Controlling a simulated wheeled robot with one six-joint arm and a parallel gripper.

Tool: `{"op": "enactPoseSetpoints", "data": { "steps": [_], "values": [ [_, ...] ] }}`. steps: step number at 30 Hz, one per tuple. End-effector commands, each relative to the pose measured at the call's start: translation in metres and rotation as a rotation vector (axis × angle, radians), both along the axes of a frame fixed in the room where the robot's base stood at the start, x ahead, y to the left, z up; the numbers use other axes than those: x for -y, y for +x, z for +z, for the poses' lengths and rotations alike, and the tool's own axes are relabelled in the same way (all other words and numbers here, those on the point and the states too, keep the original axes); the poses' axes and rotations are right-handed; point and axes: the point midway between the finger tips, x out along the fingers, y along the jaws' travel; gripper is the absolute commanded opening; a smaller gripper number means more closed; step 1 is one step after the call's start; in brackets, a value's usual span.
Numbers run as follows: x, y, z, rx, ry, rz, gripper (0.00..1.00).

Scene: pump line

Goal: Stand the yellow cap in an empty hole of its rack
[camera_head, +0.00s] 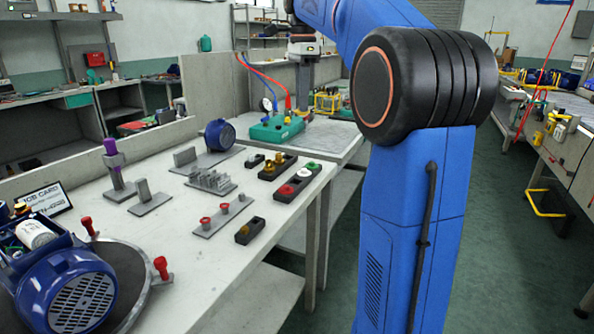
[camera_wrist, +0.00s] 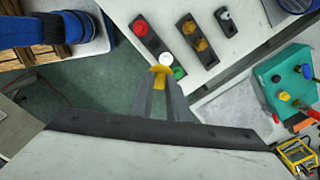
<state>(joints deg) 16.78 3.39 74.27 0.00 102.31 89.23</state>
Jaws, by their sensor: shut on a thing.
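My gripper (camera_wrist: 160,82) is shut on the yellow cap (camera_wrist: 160,71), which sits between the fingertips in the wrist view. A dark rack (camera_wrist: 152,42) lies just beyond the fingers in that view, holding a red cap (camera_wrist: 140,28), a white cap (camera_wrist: 166,60) and a green cap (camera_wrist: 180,72). The same rack shows in the head view (camera_head: 296,182) near the table's right edge. The held cap looks apart from the rack.
Beside the rack are a dark block with brass pieces (camera_wrist: 195,37) and a short dark block with a grey piece (camera_wrist: 226,20). A green box with a gauge and hoses (camera_head: 275,130) stands behind. A blue motor (camera_head: 78,290) is at front left. Open floor lies between benches.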

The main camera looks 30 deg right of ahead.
Motion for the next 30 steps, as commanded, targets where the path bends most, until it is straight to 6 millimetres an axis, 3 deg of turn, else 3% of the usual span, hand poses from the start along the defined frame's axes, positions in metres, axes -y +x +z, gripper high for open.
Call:
{"op": "enactPoseSetpoints", "data": {
  "steps": [5, 15, 30],
  "values": [
    [-0.007, -0.002, -0.03, -0.004, 0.001, 0.013, 0.0],
    [-0.026, -0.012, -0.113, -0.003, 0.001, 0.046, 0.0],
    [-0.029, -0.015, -0.151, -0.002, 0.001, 0.052, 0.0]
  ]
}}
